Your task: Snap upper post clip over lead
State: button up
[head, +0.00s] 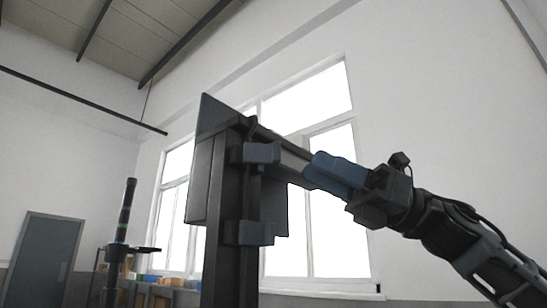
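The dark upright post (230,190) stands left of centre in the head view. The upper post clip (262,152) is a blue-grey block on its upper part. A similar lower clip (255,233) sits further down. A short piece of dark lead (251,124) seems to show at the post top, above the upper clip; its run behind the clip is hidden.
A dark flat panel (203,180) is behind the post. A thin black column (123,220) stands at left, near shelves with boxes (160,283). Bright windows (335,200) are behind.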

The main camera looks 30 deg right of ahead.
aim_at(276, 162)
jog(key=shift+p+x, duration=1.35)
jog(key=shift+x, duration=2.6)
jog(key=shift+w, duration=0.1)
jog(key=shift+f, duration=0.1)
grip_shut()
